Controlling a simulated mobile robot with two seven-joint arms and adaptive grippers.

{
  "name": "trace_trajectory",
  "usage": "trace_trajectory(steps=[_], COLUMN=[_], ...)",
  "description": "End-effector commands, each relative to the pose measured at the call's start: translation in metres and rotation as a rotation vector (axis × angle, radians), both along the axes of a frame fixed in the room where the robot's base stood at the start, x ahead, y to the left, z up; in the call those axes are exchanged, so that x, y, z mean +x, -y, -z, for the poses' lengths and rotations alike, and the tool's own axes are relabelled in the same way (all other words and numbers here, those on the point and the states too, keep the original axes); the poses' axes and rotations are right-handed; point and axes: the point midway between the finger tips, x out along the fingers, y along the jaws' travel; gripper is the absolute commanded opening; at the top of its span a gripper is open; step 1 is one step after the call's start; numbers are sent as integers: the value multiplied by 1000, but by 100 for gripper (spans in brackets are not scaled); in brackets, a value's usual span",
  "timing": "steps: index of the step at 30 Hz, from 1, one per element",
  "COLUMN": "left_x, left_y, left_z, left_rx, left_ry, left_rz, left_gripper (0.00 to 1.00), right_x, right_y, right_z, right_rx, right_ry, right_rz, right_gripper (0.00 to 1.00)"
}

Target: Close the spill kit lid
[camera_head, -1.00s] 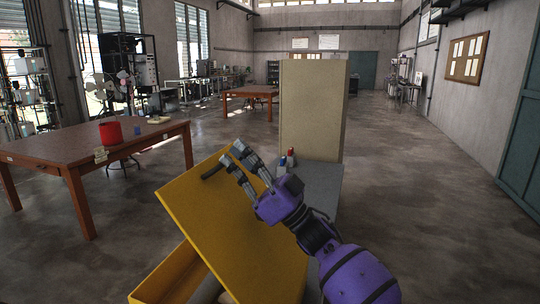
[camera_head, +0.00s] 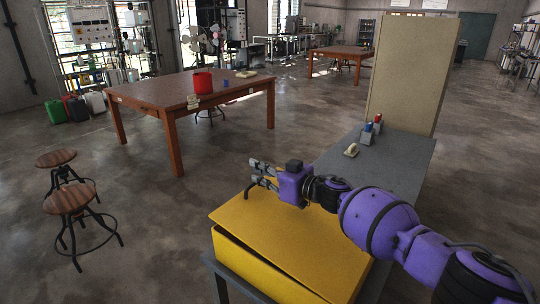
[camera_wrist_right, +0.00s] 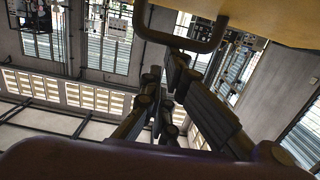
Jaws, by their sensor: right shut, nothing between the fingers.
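The yellow spill kit (camera_head: 262,272) stands on a grey bench. Its lid (camera_head: 290,235) lies low over the box, slightly tilted, with a narrow dark gap under its near edge. A dark handle (camera_head: 252,188) is at the lid's left edge; it also shows in the right wrist view (camera_wrist_right: 181,43), beside the yellow lid (camera_wrist_right: 285,20). My purple right gripper (camera_head: 258,172) is shut and empty, just above the lid by the handle. I cannot tell whether it touches either. My left gripper is not in view.
A tall beige panel (camera_head: 414,75) stands at the bench's far end. Small bottles (camera_head: 367,132) and a pale object (camera_head: 351,150) are on the grey bench top (camera_head: 400,155). Stools (camera_head: 70,200) and a brown table (camera_head: 150,92) are left, with open floor between.

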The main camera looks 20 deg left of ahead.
Motion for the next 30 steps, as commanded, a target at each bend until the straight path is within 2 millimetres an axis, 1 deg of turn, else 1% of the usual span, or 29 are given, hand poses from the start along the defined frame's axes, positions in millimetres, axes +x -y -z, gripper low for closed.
trace_trajectory(steps=[1,3,6,10,16,26,28,30], left_x=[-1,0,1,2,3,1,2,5], left_y=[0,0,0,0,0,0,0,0], left_z=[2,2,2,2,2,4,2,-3], left_rx=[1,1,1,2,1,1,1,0], left_ry=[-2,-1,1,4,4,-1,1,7], left_rz=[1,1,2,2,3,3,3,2], left_gripper=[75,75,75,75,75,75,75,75], right_x=[1,1,2,2,2,2,1,0], right_y=[-4,-7,-9,-11,-11,-10,-9,-7], right_z=[10,19,30,37,42,45,43,36], right_rx=[-24,-50,-79,-100,-111,-113,-114,-114], right_ry=[-6,-14,-23,-29,-33,-35,-35,-32], right_rz=[-1,-1,-1,-2,-1,-1,-1,0], right_gripper=[0,0,0,0,0,0,0,0])
